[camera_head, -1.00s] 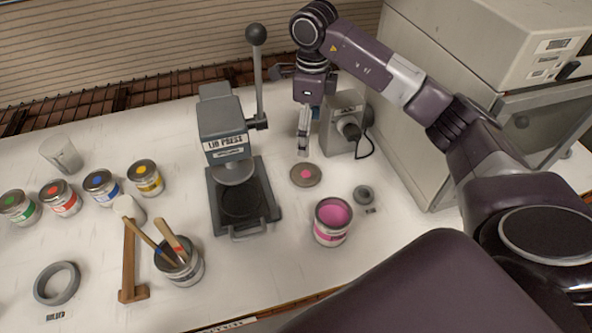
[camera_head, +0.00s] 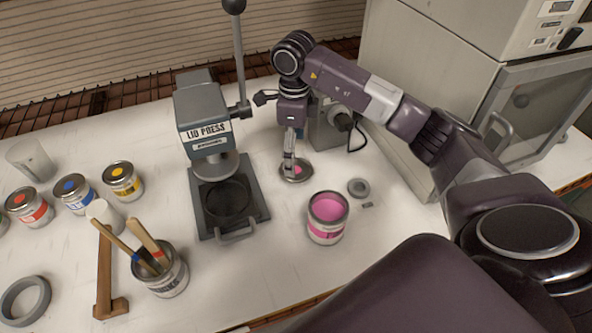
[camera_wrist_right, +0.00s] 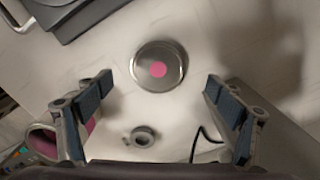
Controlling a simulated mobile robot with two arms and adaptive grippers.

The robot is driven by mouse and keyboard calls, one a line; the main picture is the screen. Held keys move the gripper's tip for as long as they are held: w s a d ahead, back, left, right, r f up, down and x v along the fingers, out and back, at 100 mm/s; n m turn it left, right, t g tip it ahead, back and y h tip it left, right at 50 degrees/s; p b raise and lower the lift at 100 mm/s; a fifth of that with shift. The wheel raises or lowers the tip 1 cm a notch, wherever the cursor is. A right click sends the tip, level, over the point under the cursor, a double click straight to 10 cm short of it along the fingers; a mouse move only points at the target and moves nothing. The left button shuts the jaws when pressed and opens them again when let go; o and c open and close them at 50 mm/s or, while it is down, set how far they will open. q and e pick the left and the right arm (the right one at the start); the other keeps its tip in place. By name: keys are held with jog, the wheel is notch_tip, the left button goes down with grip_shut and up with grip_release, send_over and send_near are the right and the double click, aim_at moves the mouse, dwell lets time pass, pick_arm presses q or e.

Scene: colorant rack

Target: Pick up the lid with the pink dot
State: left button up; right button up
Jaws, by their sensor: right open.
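The lid with the pink dot (camera_head: 297,172) is a round grey metal disc on the white table, between the lid press and the open pink paint can. In the right wrist view the lid (camera_wrist_right: 159,66) lies flat, ahead of and between the two fingers. My right gripper (camera_head: 289,166) is right above the lid in the head view and partly covers it. In the right wrist view my right gripper (camera_wrist_right: 158,92) is open, its fingers spread wider than the lid, with nothing between the pads. My left gripper is out of view.
The lid press (camera_head: 206,135) stands left of the lid. The open pink can (camera_head: 327,218) and a small grey ring (camera_head: 358,187) are nearer right. A grey device (camera_head: 330,130) with a cable stands behind. Several closed cans and a brush can (camera_head: 160,272) are left.

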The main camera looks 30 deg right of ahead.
aim_at(304, 170)
jog(key=shift+s+f+p, duration=0.1)
jog(key=shift+f+p, duration=0.2)
jog(key=shift+f, duration=0.1)
notch_tip(304, 170, down, 3)
jog(key=shift+a+f+p, duration=0.15)
jog(key=shift+f+p, duration=0.05)
jog(key=shift+p, duration=0.65)
jog(key=shift+f, duration=0.45)
jog(key=c, duration=0.9)
